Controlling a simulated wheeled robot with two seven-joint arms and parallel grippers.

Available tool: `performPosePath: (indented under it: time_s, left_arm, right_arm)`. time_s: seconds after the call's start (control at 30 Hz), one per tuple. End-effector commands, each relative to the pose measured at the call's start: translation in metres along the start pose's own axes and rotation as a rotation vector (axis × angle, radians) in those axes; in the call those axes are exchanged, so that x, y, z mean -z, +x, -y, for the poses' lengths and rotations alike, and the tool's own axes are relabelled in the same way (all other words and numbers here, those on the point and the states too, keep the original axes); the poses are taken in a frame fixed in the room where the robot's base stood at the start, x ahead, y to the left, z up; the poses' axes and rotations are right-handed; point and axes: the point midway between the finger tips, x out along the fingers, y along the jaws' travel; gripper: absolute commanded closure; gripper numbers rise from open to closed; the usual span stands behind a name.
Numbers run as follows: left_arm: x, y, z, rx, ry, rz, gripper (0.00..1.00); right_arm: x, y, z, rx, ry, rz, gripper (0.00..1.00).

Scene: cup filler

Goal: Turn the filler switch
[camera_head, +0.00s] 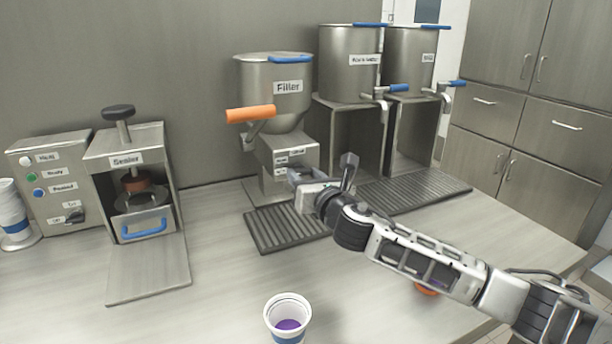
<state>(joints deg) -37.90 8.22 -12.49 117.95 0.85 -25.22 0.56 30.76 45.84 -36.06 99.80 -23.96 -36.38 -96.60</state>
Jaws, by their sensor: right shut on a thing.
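The filler (274,95) is a steel hopper with a "Filler" label, a blue lid handle and an orange lever (250,114). Below the hopper is a steel housing (285,150) with small labels on its front, where the switch sits. My right gripper (296,175) reaches in from the right and is shut at the lower front of this housing. Its fingertips and the switch are mostly hidden by the gripper body, so the switch position cannot be told. My left gripper is not in view.
A cup (288,318) with purple contents stands at the front. The sealer (130,170), a button box (52,185) and stacked cups (14,215) are at left. Two tall dispensers stand behind right. A ribbed drip tray (290,230) lies below my gripper. The front left counter is clear.

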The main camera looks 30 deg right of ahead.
Motion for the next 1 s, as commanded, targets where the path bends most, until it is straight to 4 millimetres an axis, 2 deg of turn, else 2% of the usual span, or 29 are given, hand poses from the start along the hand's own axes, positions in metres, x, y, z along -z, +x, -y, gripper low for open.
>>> performPosePath:
  time_s: [0.6,1.0]
  left_arm:
    - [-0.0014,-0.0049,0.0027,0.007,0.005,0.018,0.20]
    - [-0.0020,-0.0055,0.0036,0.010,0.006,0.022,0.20]
  right_arm:
    - [-0.0004,-0.0002,-0.0001,0.000,0.485,0.000,0.83]
    - [0.0002,-0.0001,-0.0001,0.000,0.644,-0.001,0.83]
